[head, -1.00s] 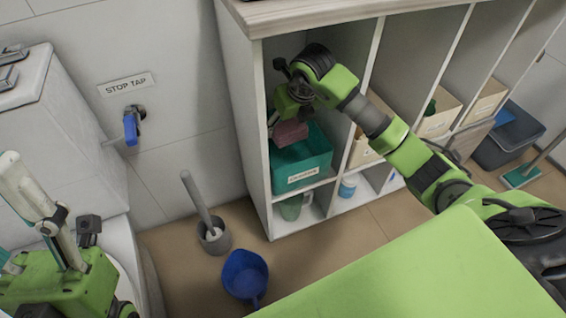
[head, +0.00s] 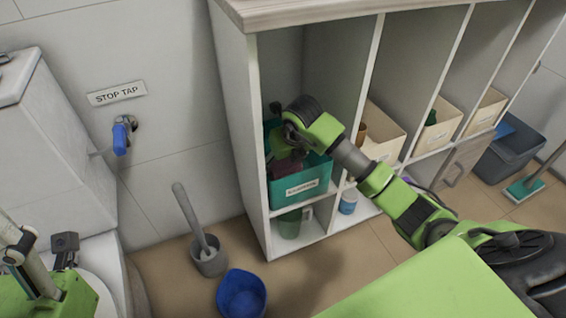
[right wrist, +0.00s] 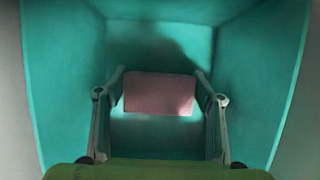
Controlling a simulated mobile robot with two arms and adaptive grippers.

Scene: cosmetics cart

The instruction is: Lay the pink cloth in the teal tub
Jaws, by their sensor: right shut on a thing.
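The teal tub (head: 322,176) stands in the leftmost upper compartment of the shelf unit, with a white label on its front. My right gripper (right wrist: 160,78) reaches into the tub from above and is shut on the pink cloth (right wrist: 158,95). The cloth shows as a small folded block between the fingers. In the right wrist view, teal walls surround it; whether it touches the tub floor is unclear. In the head view the cloth (head: 287,167) is dark and partly hidden by the gripper. Of my left arm only part shows at the lower left; its fingers are out of view.
Shelf dividers (head: 369,80) stand close to my right arm. Cream bins (head: 385,132) fill compartments to the right. A green mug (head: 289,224) and a white-blue jar (head: 348,201) sit below. A blue bucket (head: 241,293) and brush holder (head: 209,258) stand on the floor.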

